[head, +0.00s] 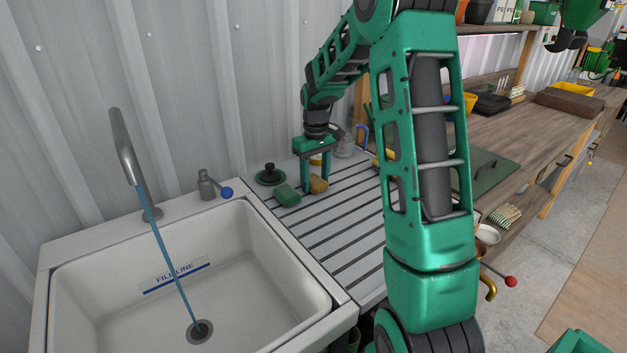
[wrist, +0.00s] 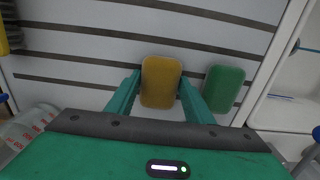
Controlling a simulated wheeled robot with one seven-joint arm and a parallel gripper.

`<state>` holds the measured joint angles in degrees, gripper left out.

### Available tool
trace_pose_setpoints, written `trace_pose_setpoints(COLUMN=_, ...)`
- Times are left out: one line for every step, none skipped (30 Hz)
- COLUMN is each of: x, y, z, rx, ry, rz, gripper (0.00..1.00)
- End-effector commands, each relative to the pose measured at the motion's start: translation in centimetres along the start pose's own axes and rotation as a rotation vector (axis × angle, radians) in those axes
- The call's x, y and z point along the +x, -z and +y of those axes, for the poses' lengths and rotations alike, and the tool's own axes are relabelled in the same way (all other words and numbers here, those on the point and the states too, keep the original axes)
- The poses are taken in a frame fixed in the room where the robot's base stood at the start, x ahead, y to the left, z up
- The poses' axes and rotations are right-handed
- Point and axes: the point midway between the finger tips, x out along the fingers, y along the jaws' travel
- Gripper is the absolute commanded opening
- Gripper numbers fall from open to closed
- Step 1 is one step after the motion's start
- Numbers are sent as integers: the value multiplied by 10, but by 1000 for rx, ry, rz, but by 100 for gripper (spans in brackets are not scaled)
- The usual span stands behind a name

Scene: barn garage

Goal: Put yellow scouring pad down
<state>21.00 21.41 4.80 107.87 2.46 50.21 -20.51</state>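The yellow scouring pad (head: 319,185) is low between the fingertips of my gripper (head: 316,184), at the ribbed drainboard (head: 330,215) right of the sink. In the wrist view the pad (wrist: 161,82) lies flat between the two green fingers (wrist: 160,85), whose tips meet its left and right edges. The gripper looks shut on it. The pad is at or just above the board; any small gap beneath is hidden. A green scouring pad (head: 287,195) lies on the board beside it, and also shows in the wrist view (wrist: 224,88), right of the right finger.
A dark round lidded object (head: 270,176) stands behind the green pad. The sink (head: 110,290), with water running from the tap (head: 125,150), is at left. A clear jar (wrist: 25,130) is near my gripper in the wrist view. The front drainboard is clear.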

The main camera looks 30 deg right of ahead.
Motion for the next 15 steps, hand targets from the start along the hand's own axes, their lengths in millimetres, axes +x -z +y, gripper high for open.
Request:
trace_pose_setpoints(x=0, y=0, z=0, rx=0, ry=0, rz=0, gripper=60)
trace_pose_setpoints(x=0, y=0, z=0, rx=0, ry=0, rz=0, gripper=65)
trace_pose_setpoints(x=0, y=0, z=0, rx=0, ry=0, rz=0, gripper=65)
trace_pose_setpoints(x=0, y=0, z=0, rx=0, ry=0, rz=0, gripper=65)
trace_pose_setpoints(x=0, y=0, z=0, rx=0, ry=0, rz=0, gripper=65)
trace_pose_setpoints(x=0, y=0, z=0, rx=0, ry=0, rz=-1, gripper=65)
trace_pose_setpoints(x=0, y=0, z=0, rx=0, ry=0, rz=0, gripper=65)
trace_pose_setpoints(x=0, y=0, z=0, rx=0, ry=0, rz=0, gripper=65)
trace_pose_setpoints(x=0, y=0, z=0, rx=0, ry=0, rz=-1, gripper=65)
trace_pose_setpoints(x=0, y=0, z=0, rx=0, ry=0, rz=0, gripper=65)
trace_pose_setpoints(x=-1, y=0, z=0, rx=0, ry=0, rz=0, gripper=65)
trace_pose_setpoints(x=-3, y=0, z=0, rx=1, ry=0, rz=0, gripper=65)
trace_pose_setpoints(x=-4, y=0, z=0, rx=1, ry=0, rz=0, gripper=65)
trace_pose_setpoints(x=-7, y=0, z=0, rx=1, ry=0, rz=1, gripper=65)
trace_pose_setpoints(x=-11, y=0, z=0, rx=0, ry=-1, rz=1, gripper=65)
